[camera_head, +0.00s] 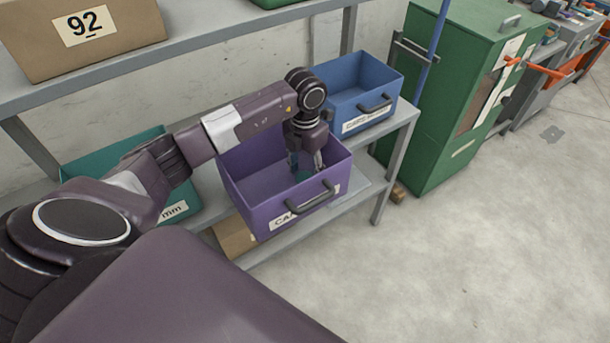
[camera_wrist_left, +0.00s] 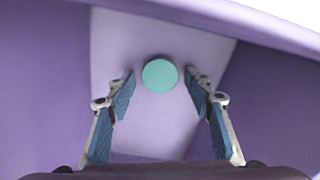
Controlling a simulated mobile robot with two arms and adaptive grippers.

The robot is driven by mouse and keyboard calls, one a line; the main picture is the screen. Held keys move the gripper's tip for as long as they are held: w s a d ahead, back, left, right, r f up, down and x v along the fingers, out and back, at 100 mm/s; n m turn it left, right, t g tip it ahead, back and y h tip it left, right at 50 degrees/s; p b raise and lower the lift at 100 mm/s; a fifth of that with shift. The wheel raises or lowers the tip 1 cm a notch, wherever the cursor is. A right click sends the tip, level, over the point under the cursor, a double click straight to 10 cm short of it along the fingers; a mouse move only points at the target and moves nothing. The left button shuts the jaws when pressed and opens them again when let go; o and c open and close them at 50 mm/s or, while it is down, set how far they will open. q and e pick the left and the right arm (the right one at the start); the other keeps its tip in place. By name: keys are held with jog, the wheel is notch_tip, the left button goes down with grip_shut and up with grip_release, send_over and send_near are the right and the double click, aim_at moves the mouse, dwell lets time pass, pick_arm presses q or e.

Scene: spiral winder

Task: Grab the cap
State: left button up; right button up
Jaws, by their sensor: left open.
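The cap is a round teal disc (camera_wrist_left: 160,76) in the left wrist view, on the floor of the purple bin. My left gripper (camera_head: 306,166) points down inside the bin. In the left wrist view its two blue-padded fingers (camera_wrist_left: 162,90) are spread apart, with the cap in line with the gap beyond their tips. My right gripper is not in view.
A blue bin (camera_head: 350,85) stands right of the purple bin, and a teal bin (camera_head: 110,155) stands left of it. A cardboard box (camera_head: 120,50) marked 92 sits on the upper shelf. A green cabinet (camera_head: 445,110) stands at right. Open floor lies in front.

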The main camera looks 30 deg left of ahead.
pick_arm(q)
jog(key=shift+f, duration=0.4)
jog(key=shift+c, duration=0.4)
jog(key=c, duration=0.6)
jog(key=shift+o, duration=0.2)
jog(key=shift+r, duration=0.1)
